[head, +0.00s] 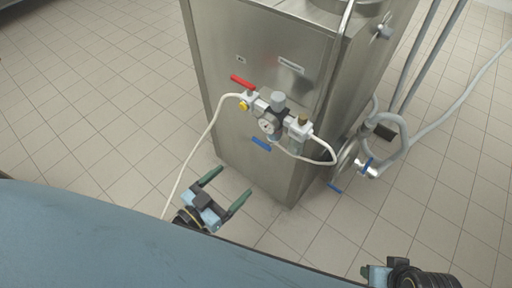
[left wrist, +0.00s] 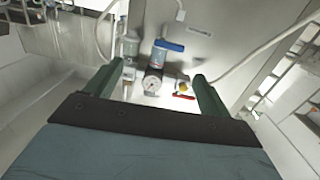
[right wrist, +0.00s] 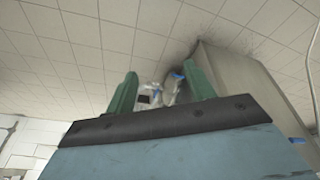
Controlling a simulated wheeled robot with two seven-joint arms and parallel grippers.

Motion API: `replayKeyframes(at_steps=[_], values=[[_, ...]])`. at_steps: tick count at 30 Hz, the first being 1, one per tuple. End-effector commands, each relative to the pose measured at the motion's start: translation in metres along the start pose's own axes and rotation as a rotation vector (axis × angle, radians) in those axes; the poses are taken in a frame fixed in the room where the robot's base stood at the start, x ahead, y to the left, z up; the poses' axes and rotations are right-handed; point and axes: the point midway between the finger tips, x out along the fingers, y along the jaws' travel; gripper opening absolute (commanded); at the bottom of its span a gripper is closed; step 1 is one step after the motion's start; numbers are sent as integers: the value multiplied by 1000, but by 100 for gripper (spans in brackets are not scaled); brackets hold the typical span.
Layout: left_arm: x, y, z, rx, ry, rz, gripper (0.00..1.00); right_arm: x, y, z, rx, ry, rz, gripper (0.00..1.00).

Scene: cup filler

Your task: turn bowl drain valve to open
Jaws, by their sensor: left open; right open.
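The steel machine (head: 262,60) carries several valves, and I cannot read which one is the bowl drain valve. A blue handle (head: 261,144) sits on its front below the gauge; a blue handle also shows in the left wrist view (left wrist: 169,46). Another blue handle (head: 367,164) is on the pipe fitting at the lower right, with a small blue lever (head: 335,187) nearby. My left gripper (head: 232,184) is open and empty, apart from the machine's front. My right gripper (right wrist: 160,74) is open and empty; in the head view it is partly cut off at the bottom right.
A red lever (head: 243,82), a round gauge (head: 267,126) and white hoses are on the machine's front. Grey pipes (head: 398,132) run along its right side. The tiled floor (head: 120,105) is clear at left.

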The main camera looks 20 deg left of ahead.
Motion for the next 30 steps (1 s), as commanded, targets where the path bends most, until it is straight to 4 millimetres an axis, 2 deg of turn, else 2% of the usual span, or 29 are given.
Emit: replayKeyframes(at_steps=[4, 8, 11, 19, 24, 30], values=[[-4, -12, -2, 6, 40, -46, 82, -1, 0, -1, 0, 2, 0, 54], [4, -14, -3, 8, 51, -57, 82, -2, 0, -1, -1, 3, 0, 54], [20, -15, -4, 6, 53, -56, 82, -16, -2, -4, 0, 18, -3, 54], [80, -18, -6, 5, 53, -54, 82, -46, -9, -11, 7, 74, -20, 54], [104, -19, -8, 6, 51, -54, 82, -44, -14, -42, -1, 234, -30, 54], [122, -20, -8, 6, 48, -55, 82, -48, -18, -65, -5, 350, -38, 54]])
